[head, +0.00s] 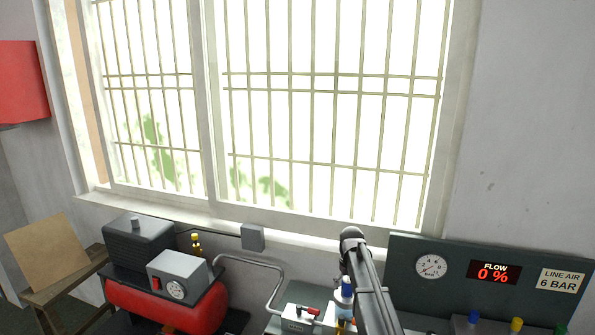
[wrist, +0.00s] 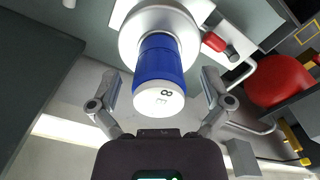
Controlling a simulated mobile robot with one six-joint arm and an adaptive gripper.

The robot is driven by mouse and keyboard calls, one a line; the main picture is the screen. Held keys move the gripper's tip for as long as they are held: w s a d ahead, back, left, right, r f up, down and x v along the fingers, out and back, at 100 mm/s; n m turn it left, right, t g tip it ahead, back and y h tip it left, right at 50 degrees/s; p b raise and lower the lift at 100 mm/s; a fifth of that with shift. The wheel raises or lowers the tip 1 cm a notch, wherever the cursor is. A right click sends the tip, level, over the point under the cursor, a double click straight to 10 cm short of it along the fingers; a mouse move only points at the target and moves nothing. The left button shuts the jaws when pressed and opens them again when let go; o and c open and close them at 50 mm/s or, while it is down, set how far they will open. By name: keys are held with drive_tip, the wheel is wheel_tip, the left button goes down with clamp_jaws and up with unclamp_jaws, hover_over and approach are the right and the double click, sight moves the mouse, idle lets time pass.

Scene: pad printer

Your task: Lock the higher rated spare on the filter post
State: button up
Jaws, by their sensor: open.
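A blue cylinder with a white end cap marked with an 8 (wrist: 160,65) is in the middle of the wrist view. It also shows in the head view, partly behind my arm, as a blue and white piece (head: 346,291). Its far end meets a round pale fitting (wrist: 128,42); I cannot tell whether it is locked there. My gripper (wrist: 161,88) is open, with one finger on each side of the cylinder and a gap on both sides. Small blue-topped (head: 473,318) and yellow-topped (head: 516,324) pieces stand at the lower right; their ratings cannot be read.
A grey panel holds a pressure gauge (head: 431,267), a display reading FLOW 0 % (head: 493,273) and a LINE AIR 6 BAR sign (head: 559,280). A valve box with a red handle (head: 300,317) stands left of my arm. A red compressor tank (head: 165,304) is farther left.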

drive_tip(key=shift+n, duration=0.5)
drive_tip(key=n, duration=0.5)
drive_tip(key=shift+n, duration=2.9)
